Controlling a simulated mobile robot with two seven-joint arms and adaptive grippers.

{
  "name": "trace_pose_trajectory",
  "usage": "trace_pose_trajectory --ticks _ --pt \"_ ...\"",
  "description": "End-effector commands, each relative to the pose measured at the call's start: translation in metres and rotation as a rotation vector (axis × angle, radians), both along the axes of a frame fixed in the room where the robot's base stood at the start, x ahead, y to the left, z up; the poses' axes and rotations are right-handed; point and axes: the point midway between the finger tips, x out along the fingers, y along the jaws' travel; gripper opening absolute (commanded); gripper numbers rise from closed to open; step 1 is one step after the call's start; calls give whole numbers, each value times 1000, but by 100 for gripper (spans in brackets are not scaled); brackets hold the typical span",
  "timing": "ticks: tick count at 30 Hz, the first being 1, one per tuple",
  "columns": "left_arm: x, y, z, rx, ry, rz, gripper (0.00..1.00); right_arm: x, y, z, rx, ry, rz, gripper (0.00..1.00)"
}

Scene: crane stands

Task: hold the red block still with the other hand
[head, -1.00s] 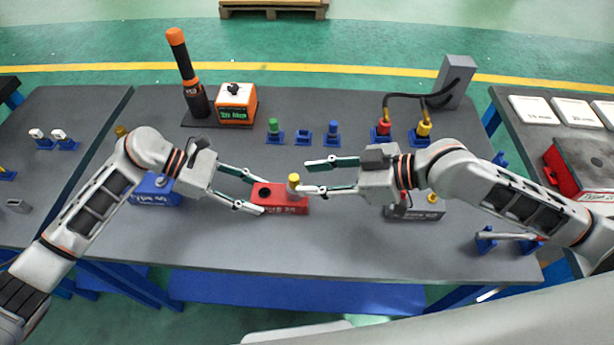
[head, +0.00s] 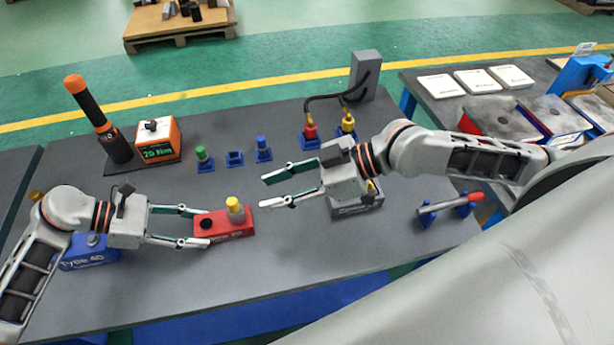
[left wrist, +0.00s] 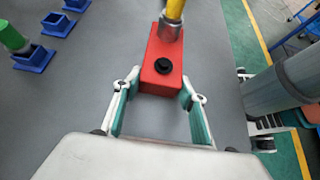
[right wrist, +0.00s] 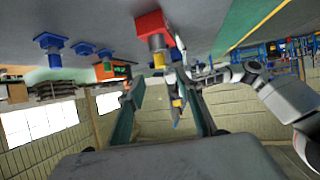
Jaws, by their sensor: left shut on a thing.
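The red block (head: 225,226) lies on the grey table, with a yellow-topped metal fitting (head: 235,208) upright at its right end and a dark hole at its left end. My left gripper (head: 204,228) is shut on the left end of the block. In the left wrist view the fingers (left wrist: 160,88) touch both sides of the red block (left wrist: 160,72). My right gripper (head: 264,192) is open and empty, to the right of the block and apart from it. In the right wrist view the red block (right wrist: 153,24) shows beyond the open fingers (right wrist: 165,95).
A blue block (head: 88,254) is beside my left arm, and a grey block (head: 356,205) is below my right gripper. Small blue holders (head: 235,158) and an orange display box (head: 158,143) stand behind. A red-handled tool (head: 450,204) rests on blue stands at right.

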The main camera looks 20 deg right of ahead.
Motion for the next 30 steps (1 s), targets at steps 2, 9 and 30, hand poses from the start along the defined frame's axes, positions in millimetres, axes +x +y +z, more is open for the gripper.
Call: trace_pose_trajectory --ticks 2,9,30 --pt "0 0 0 0 -1 1 12 -5 -12 5 -4 1 -2 35" --pt "0 0 0 0 -1 0 12 -17 -40 21 -4 1 -2 35" --pt "0 0 1 -1 -1 0 12 -30 -65 37 1 0 0 35"
